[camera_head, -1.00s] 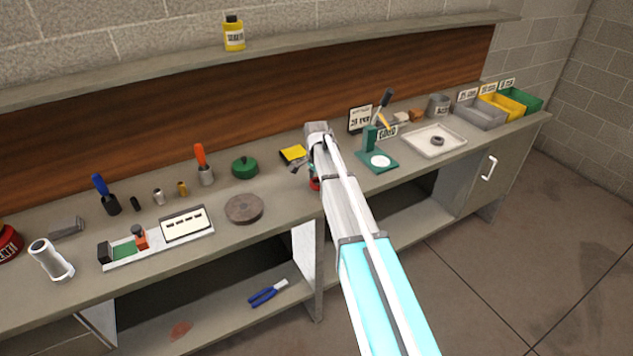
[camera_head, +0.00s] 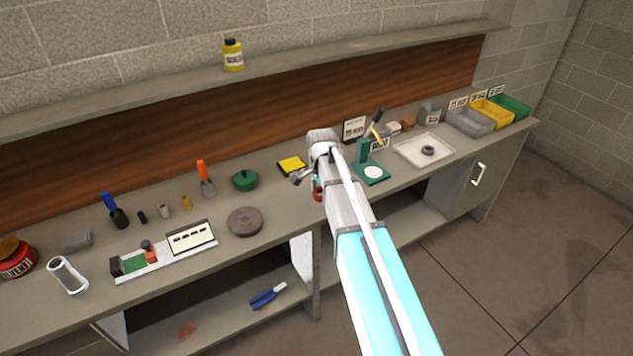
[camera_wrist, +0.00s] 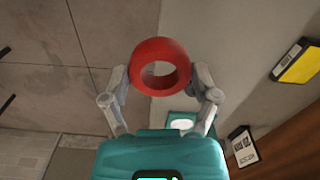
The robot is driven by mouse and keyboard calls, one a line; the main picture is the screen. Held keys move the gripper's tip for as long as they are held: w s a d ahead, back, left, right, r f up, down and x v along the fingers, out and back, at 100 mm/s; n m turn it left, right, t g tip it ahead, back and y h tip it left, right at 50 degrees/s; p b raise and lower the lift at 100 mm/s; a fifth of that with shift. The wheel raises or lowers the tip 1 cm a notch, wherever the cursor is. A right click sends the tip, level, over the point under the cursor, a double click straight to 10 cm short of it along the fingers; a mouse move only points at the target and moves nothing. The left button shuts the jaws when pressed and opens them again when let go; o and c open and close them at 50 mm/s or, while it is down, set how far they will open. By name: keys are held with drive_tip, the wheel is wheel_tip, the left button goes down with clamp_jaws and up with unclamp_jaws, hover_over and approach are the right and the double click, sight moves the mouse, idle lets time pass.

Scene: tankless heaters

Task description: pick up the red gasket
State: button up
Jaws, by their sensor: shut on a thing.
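The red gasket (camera_wrist: 160,50) is a thick red ring, held between the two fingers of my gripper (camera_wrist: 160,84) in the wrist view. The fingers press on its left and right sides, and its hole faces the camera. In the head view a small part of the red gasket (camera_head: 318,195) shows at the left side of my arm, near the bench's front edge. It appears to be above the bench top. My gripper in the head view is mostly hidden behind my arm.
The workbench (camera_head: 285,212) holds a brown disc (camera_head: 245,221), a green lidded pot (camera_head: 245,180), a yellow pad (camera_head: 291,165) and a green stand (camera_head: 370,172). A white tray (camera_head: 410,155) and coloured bins (camera_head: 490,113) stand at right. Pliers (camera_head: 267,296) lie on the lower shelf.

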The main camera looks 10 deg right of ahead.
drive_tip(key=shift+s+d+r+p, duration=0.1)
drive_tip(key=shift+s+r+p, duration=0.2)
drive_tip(key=shift+s, duration=0.4)
drive_tip(key=shift+s+a+r+p, duration=0.15)
drive_tip(key=shift+s+r, duration=0.15)
drive_tip(key=shift+s, duration=0.4)
drive_tip(key=shift+s+d+r+p, duration=0.15)
drive_tip(key=shift+s+r+p, duration=0.15)
drive_tip(key=shift+s, duration=0.4)
